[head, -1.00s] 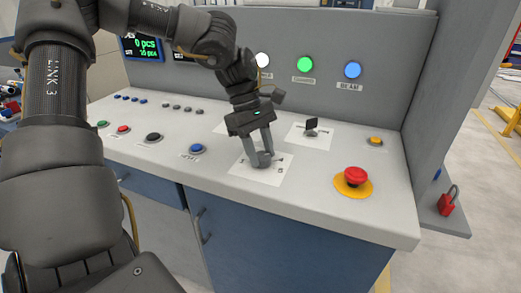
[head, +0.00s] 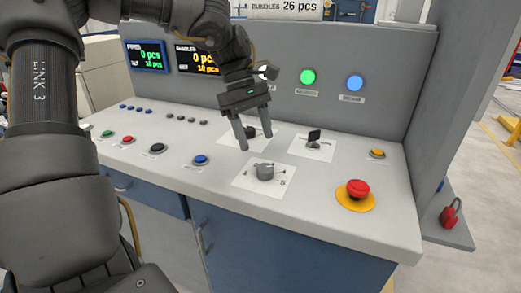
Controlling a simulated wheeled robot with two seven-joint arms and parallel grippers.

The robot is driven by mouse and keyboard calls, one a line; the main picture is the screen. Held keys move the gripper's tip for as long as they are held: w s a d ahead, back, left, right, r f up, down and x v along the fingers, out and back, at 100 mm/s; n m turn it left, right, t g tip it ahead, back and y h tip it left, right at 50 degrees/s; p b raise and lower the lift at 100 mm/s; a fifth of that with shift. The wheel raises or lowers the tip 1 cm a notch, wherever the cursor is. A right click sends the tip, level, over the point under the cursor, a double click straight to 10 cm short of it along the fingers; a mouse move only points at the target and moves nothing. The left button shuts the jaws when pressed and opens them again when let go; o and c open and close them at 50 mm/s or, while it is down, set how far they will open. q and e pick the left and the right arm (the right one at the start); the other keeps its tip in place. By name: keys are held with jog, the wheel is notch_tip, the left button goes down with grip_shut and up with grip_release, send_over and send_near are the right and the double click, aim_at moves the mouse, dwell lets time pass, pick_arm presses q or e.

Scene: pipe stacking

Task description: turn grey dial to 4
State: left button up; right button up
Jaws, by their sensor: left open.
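The grey dial (head: 265,172) is a round knob on a white label plate (head: 247,181) on the console top. Small marks are printed around it, too small to read surely, and I cannot tell which number it points to. My left gripper (head: 256,142) is open above and behind the dial, clear of it, with its fingers pointing down. A dark knob (head: 251,131) on another white plate shows between and behind the fingers. My right gripper is not in view.
A black switch (head: 314,136) stands behind and right of the dial. A red emergency button (head: 357,190) on a yellow base is at the right. A blue button (head: 200,160) is to the left. Lit green (head: 307,77) and blue (head: 354,83) lamps are on the back panel.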

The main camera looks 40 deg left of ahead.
pick_arm(q)
jog(key=shift+v, duration=1.65)
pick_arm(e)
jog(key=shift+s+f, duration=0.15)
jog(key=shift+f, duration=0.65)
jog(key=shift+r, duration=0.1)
